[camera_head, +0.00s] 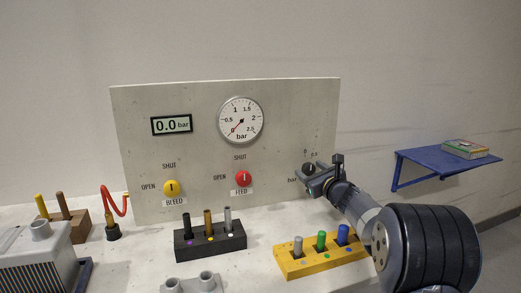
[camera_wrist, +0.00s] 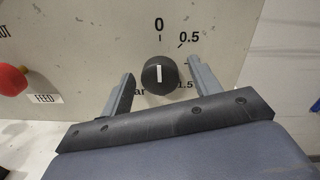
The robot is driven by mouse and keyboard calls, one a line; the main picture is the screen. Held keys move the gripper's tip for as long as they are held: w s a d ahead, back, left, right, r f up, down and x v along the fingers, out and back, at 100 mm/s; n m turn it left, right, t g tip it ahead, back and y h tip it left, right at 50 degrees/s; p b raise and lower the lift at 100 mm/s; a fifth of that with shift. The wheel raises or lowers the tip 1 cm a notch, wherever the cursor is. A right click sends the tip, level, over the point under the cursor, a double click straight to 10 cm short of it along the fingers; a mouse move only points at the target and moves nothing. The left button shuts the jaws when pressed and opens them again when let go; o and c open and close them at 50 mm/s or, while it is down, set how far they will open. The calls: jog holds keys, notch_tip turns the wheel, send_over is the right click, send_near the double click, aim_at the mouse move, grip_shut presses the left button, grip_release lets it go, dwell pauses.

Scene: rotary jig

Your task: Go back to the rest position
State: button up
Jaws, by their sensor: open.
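My gripper (camera_wrist: 158,92) is open at the right end of the grey panel (camera_head: 290,110). Its two fingers stand on either side of a black knob (camera_wrist: 160,75) with a white pointer line, with gaps showing between the fingers and the knob. The knob's line points up, close to the 0 mark. In the head view my gripper (camera_head: 318,178) and wrist partly hide the knob and its scale. My arm reaches in from the lower right.
The panel also holds a yellow BLEED knob (camera_head: 171,188), a red FEED knob (camera_head: 243,179), a gauge (camera_head: 241,120) and a 0.0 bar display (camera_head: 172,125). A black block (camera_head: 212,247) and a yellow block (camera_head: 322,262) with pegs stand in front. A blue shelf (camera_head: 425,168) is at right.

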jog(key=m+p, duration=0.3)
jog(key=p, duration=0.2)
jog(key=shift+r+m, duration=0.2)
jog(key=shift+m, duration=0.2)
jog(key=shift+s+d+f, duration=0.15)
jog(key=shift+s+f, duration=0.05)
jog(key=shift+s, duration=0.05)
jog(key=b+v, duration=0.1)
jog(key=v, duration=0.9)
jog(key=shift+s, duration=0.1)
